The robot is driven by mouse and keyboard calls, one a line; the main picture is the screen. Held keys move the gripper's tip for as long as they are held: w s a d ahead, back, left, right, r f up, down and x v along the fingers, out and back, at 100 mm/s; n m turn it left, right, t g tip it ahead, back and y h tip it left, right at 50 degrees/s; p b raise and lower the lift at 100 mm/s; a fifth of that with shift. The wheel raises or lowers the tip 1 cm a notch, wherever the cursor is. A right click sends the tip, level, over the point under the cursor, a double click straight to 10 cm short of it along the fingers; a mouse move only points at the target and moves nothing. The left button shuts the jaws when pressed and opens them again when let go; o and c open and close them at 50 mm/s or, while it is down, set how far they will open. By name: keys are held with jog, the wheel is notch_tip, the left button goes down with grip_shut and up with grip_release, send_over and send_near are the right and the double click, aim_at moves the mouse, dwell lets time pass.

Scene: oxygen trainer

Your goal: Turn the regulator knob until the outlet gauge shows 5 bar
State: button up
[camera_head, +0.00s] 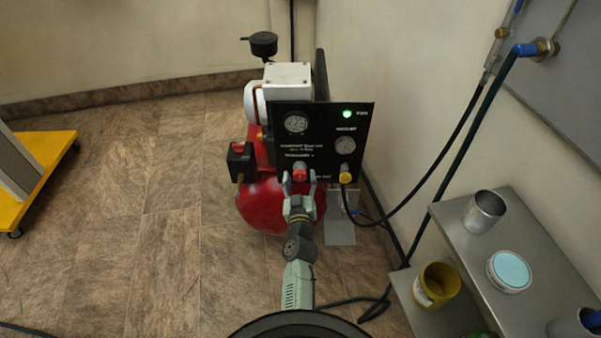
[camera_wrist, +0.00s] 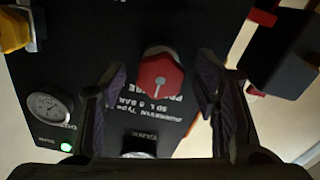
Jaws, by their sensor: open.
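The red regulator knob (camera_head: 299,174) sits low on the black panel (camera_head: 322,112). In the wrist view the knob (camera_wrist: 158,78) faces me, with a pale pointer mark on it. My gripper (camera_head: 298,181) is open, with one finger on each side of the knob. In the wrist view a gap shows between the knob and each finger of my gripper (camera_wrist: 161,64). The right-hand gauge (camera_head: 345,144), seemingly the outlet gauge, also shows in the wrist view (camera_wrist: 50,107). Its needle is visible, but its figures are too small to read.
Another gauge (camera_head: 296,122) and a lit green lamp (camera_head: 347,114) are on the panel. A yellow fitting (camera_head: 346,177) with a black hose is right of the knob. A black box with a red top (camera_head: 240,160) stands left. A metal shelf (camera_head: 530,255) with cans is at the right.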

jog(key=shift+c, duration=0.5)
jog(key=c, duration=1.1)
jog(key=shift+o, duration=0.2)
jog(key=shift+r+m, duration=0.1)
jog(key=shift+m, duration=0.2)
jog(key=m, duration=0.4)
jog(key=shift+m, duration=2.1)
jog(key=o, duration=1.2)
jog(key=shift+c, duration=0.2)
